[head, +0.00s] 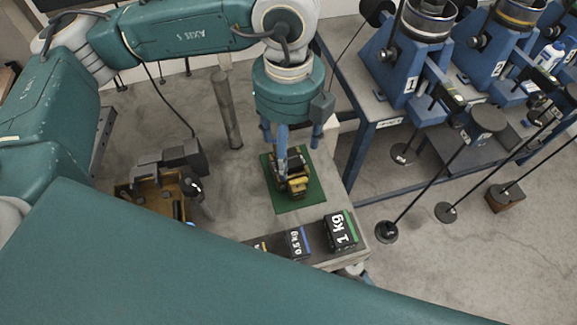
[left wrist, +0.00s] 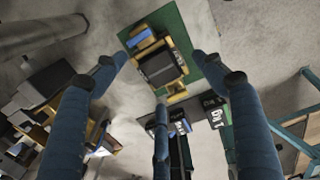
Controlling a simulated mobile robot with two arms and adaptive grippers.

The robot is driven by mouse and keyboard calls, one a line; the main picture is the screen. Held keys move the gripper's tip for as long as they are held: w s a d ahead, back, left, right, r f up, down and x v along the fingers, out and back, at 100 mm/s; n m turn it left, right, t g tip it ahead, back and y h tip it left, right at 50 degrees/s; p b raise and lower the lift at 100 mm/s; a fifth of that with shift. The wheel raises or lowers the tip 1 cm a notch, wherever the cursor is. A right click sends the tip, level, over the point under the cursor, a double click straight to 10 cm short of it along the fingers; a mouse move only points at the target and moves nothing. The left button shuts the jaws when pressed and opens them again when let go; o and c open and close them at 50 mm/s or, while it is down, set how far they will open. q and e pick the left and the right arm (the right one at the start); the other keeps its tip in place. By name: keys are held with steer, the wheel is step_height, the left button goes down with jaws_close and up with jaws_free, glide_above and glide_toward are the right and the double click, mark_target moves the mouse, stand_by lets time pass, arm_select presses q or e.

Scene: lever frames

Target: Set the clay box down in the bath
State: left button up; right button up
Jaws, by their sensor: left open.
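The clay box (head: 294,184), a small brass-yellow and black block, sits on a green mat (head: 312,199) on the grey bench. It also shows in the left wrist view (left wrist: 160,66), with a blue patch at one end. My left gripper (head: 288,145) is open above the box, with its three fingers spread around it; one finger hides part of the box. In the left wrist view, a visible gap separates the fingers from the box. Round metal bowls, which may be the bath, top the blue frames 1 (head: 428,22) and 2 (head: 518,14). My right gripper is not in view.
Black weights marked 1 kg (head: 341,231) and 0.5 kg (head: 297,243) stand at the bench's front edge. A grey post (head: 227,110) rises behind, left of the mat. A wooden tray (head: 128,190) lies left. Lever rods with round weights (head: 386,231) hang right.

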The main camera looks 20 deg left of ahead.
mark_target(289, 158)
arm_select(q)
step_height(289, 158, down, 6)
steer(key=b, duration=0.5)
steer(key=shift+f, duration=0.2)
steer(key=shift+f+b, duration=0.25)
steer(key=shift+b, duration=0.15)
steer(key=c, duration=1.1)
steer(key=o, duration=1.1)
